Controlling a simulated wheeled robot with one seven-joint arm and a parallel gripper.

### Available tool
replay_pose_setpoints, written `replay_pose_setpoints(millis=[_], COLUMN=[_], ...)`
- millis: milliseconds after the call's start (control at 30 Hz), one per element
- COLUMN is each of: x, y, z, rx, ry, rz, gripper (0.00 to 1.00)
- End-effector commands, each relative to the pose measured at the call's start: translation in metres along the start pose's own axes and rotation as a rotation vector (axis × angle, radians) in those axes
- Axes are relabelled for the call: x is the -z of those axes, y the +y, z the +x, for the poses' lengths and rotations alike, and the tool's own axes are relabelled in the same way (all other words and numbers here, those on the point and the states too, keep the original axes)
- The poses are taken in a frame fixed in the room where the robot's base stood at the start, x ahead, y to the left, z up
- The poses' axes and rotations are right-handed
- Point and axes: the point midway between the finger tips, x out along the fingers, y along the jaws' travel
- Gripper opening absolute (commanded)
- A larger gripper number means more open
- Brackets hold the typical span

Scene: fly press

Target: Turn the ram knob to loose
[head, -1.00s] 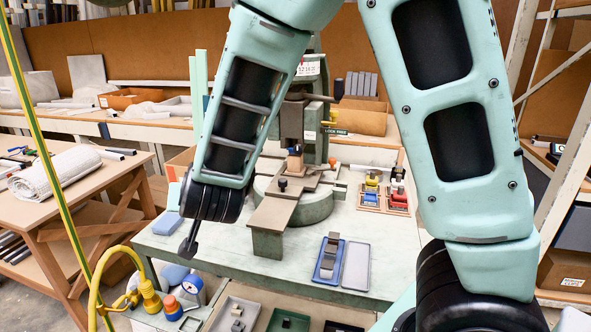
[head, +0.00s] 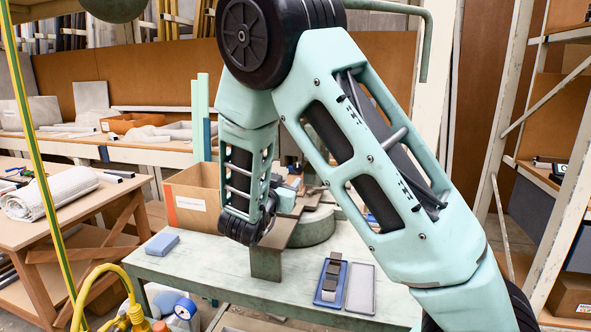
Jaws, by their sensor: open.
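The fly press is mostly hidden behind my arm. Its round green base (head: 316,229) shows on the bench, with a grey-brown bar reaching forward onto a green block (head: 266,264). The ram and its knob are hidden by my arm, so the knob's setting cannot be seen. My gripper (head: 294,184) is partly hidden behind my wrist, over the front left of the press base. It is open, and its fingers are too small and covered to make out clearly. I see no contact with the press.
A cardboard box (head: 193,203) stands at the bench's left rear, with a blue block (head: 162,244) in front. A yellow hose (head: 85,290) rises at front left.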

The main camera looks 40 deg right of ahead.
Motion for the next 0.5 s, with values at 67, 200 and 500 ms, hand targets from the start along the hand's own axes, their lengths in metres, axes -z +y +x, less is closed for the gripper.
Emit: replay_pose_setpoints(millis=[67,200,500], x=[0.001,0.001,0.000], y=[0.001,0.001,0.000], z=[0.018,0.046,0.089], rx=[-0.004,-0.002,-0.001], ry=[0.001,0.001,0.000], rz=[-0.001,-0.001,0.000], gripper=[0.48,0.48,0.48])
